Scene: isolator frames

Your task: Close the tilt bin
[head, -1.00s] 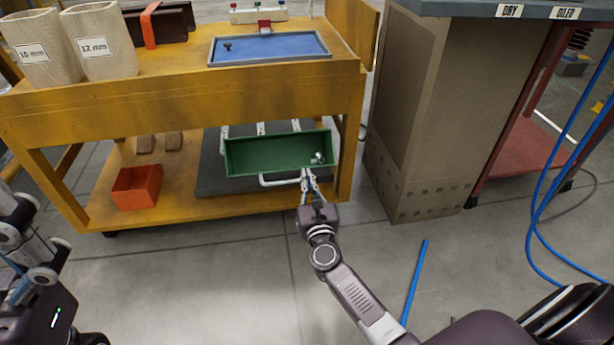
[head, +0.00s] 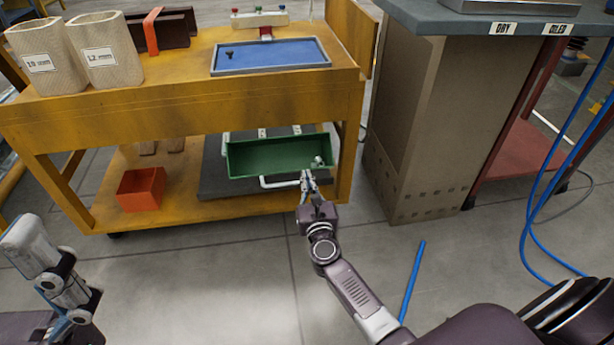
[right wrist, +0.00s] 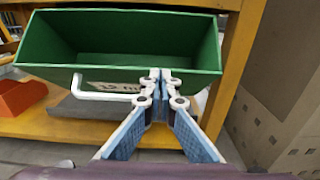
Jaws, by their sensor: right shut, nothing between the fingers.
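The green tilt bin (head: 275,156) is on the lower level of the yellow cart, tipped forward, its open top facing me. The right wrist view shows its long front wall (right wrist: 110,72) with a partly hidden label. A white bar handle (head: 280,183) runs along its front, left of my right gripper. My right gripper (head: 307,174) is shut and empty at the front right of the bin. In the right wrist view its fingertips (right wrist: 160,82) overlap the front wall near the handle's right end; contact is unclear. My left gripper (head: 45,265) is partly visible at lower left.
An orange box (head: 141,189) stands on the lower shelf left of the bin. The yellow cart's top (head: 180,85) overhangs the bin. A large brown cabinet (head: 405,120) stands to the right.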

